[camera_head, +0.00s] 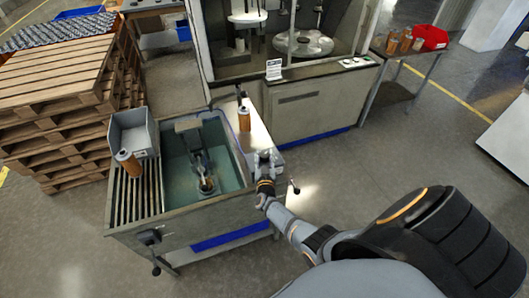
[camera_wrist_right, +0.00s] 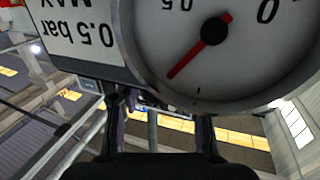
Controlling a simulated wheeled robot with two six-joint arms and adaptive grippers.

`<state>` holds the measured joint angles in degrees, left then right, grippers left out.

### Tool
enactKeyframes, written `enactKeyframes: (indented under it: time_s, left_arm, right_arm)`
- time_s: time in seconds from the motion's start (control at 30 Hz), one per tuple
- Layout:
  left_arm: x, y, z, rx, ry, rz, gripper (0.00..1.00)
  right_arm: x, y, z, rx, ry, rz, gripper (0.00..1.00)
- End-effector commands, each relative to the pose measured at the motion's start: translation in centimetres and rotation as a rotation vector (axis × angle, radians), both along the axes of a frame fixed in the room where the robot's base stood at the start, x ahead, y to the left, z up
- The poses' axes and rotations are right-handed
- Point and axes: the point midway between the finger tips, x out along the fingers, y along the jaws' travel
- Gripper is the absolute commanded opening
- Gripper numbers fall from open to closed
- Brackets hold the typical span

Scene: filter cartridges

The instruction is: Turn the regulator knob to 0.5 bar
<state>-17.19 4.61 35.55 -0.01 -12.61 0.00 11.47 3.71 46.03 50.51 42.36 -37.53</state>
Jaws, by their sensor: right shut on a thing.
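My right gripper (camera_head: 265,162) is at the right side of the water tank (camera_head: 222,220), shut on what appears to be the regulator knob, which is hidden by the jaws. Its fingers (camera_wrist_right: 156,110) also show in the right wrist view, apart, with a small dark part between them. A round white gauge (camera_wrist_right: 240,65) fills the top of that view, upside down. Its red needle points to the picture's lower left, on the side of the dial away from the 0. A white plate (camera_wrist_right: 75,30) beside it reads "0.5 bar MAX". My left gripper is not in view.
Another (camera_head: 128,163) is by the grey bin (camera_head: 135,133) over the slatted rack (camera_head: 133,195). A dark fixture (camera_head: 200,160) sits in the tank.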

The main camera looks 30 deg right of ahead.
Motion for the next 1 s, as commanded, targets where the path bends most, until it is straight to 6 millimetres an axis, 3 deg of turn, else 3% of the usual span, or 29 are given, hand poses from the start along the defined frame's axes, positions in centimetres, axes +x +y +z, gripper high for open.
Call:
enactKeyframes:
  time_s: [0.33,0.87,0.9,1.0]
  left_arm:
    - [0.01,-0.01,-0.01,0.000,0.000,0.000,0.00]
    - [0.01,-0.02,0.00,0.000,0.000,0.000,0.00]
    - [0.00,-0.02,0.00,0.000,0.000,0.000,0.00]
    - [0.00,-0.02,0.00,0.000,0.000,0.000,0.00]
  right_arm:
    - [0.05,0.02,-0.01,-0.002,0.000,-0.124,0.08]
    - [0.08,-0.04,0.08,-0.001,-0.003,-0.143,0.08]
    - [0.08,-0.04,0.08,-0.001,-0.003,-0.143,0.45]
    - [0.08,-0.05,0.07,-0.001,-0.003,-0.143,0.58]
